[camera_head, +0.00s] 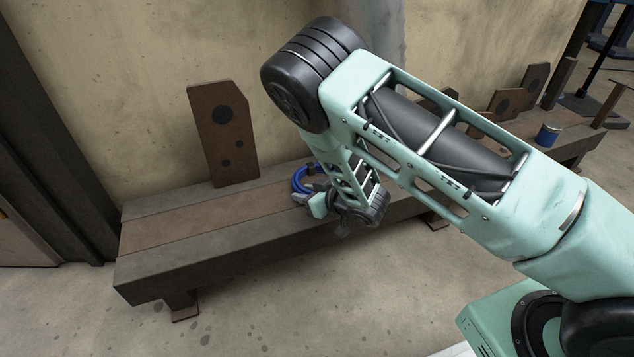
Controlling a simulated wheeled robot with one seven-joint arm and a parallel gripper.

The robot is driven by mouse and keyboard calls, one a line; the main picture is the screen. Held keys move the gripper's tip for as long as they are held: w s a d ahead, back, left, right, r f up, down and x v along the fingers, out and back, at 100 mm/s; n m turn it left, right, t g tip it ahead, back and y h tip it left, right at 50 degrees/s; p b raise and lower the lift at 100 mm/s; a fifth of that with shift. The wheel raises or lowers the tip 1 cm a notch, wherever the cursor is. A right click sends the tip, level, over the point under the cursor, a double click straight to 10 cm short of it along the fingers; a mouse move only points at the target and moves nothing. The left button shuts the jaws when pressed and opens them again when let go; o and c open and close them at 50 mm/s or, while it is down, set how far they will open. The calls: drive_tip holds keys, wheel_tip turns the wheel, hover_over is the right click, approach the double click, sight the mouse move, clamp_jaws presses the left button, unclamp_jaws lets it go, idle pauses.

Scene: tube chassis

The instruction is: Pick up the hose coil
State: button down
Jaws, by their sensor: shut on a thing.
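The blue hose coil (298,180) is at the bench, left of my wrist. Part of it is hidden behind my gripper and forearm, and dark bits show on it. My gripper (303,197) is at the near side of the coil, shut on it. The fingertips are small and partly hidden here. I cannot tell whether the coil touches the bench top or is a little above it.
A long low bench (190,228) stands along the wall. A brown plate with dark holes (222,135) leans upright behind the coil. A blue can (547,134) and more brown plates (505,104) stand farther right. The bench's left end is clear.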

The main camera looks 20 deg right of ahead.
wheel_tip(320, 180, up, 10)
drive_tip(key=p, duration=0.6)
drive_tip(key=shift+p, duration=0.3)
idle(0.9)
